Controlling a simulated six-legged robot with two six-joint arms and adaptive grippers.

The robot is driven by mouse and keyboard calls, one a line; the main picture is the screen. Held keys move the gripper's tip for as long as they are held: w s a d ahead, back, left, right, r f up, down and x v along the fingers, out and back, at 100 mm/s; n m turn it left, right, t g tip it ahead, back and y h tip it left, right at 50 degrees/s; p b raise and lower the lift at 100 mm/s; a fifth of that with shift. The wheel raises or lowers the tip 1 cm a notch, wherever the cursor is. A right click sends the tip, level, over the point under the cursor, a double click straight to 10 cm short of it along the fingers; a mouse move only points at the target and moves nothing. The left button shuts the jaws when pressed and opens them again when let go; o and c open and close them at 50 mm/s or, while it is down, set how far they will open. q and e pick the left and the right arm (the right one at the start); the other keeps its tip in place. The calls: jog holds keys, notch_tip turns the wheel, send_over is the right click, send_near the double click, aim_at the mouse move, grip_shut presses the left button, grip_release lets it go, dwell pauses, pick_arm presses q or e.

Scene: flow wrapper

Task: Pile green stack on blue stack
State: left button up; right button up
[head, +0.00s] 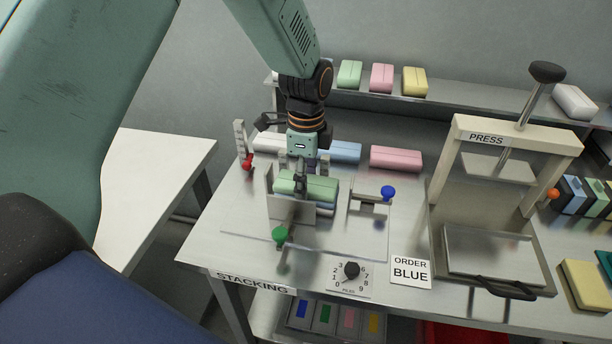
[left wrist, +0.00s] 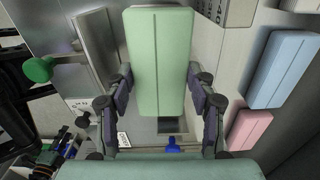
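The green stack (head: 308,184) is at the metal stacking fixture (head: 291,208), beside its upright plate. My left gripper (head: 302,178) comes down on it from above. In the left wrist view, the gripper's fingers (left wrist: 160,88) close on both long sides of the green stack (left wrist: 160,60). A pale bluish-white layer (head: 325,209) shows just below the green stack; whether they touch is unclear. A separate light blue stack (head: 345,152) lies at the back of the table, and a blue stack also shows in the left wrist view (left wrist: 283,68). My right gripper is not seen.
A pink stack (head: 396,158) lies behind the fixture. Red, green (head: 280,234) and blue (head: 388,193) knobs surround the fixture. The press (head: 500,170) stands to the right. A sign (head: 410,271) reads ORDER BLUE. Several stacks sit on the back shelf (head: 450,103).

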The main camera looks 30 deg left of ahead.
pick_arm(q)
jog(key=o, duration=0.5)
jog(key=shift+d+r, duration=0.1)
jog(key=shift+d, duration=0.1)
jog(key=shift+o, duration=0.3)
jog(key=shift+a, duration=0.2)
jog(key=shift+d, duration=0.15)
jog(key=shift+r, duration=0.1)
